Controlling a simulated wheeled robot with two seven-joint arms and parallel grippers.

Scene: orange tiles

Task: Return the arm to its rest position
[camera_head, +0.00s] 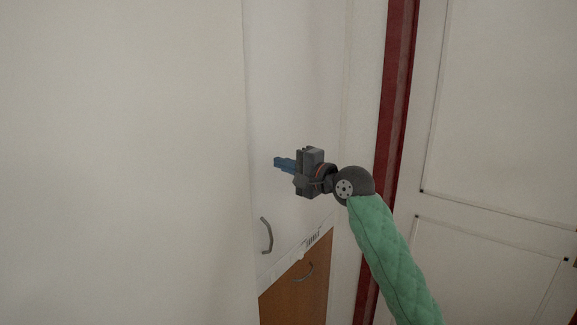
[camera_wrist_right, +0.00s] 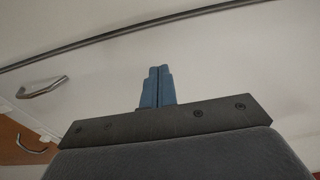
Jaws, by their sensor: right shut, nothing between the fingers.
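My right gripper (camera_head: 279,163) is raised in front of a white cabinet door (camera_head: 285,80) in the head view, with its blue fingers pointing left. The fingers are shut and empty. In the right wrist view the blue fingers (camera_wrist_right: 157,72) stand together, with the white door surface behind them. My right arm (camera_head: 390,255), in a green padded sleeve, comes up from the lower right. My left gripper and arm are not in either view.
A curved metal handle (camera_head: 267,236) is on the white door, below the gripper. A brown wooden front (camera_head: 300,285) with its own handle is lower down. A plain pale surface (camera_head: 120,160) fills the left. A dark red frame (camera_head: 396,80) and white panelled door (camera_head: 500,110) stand right.

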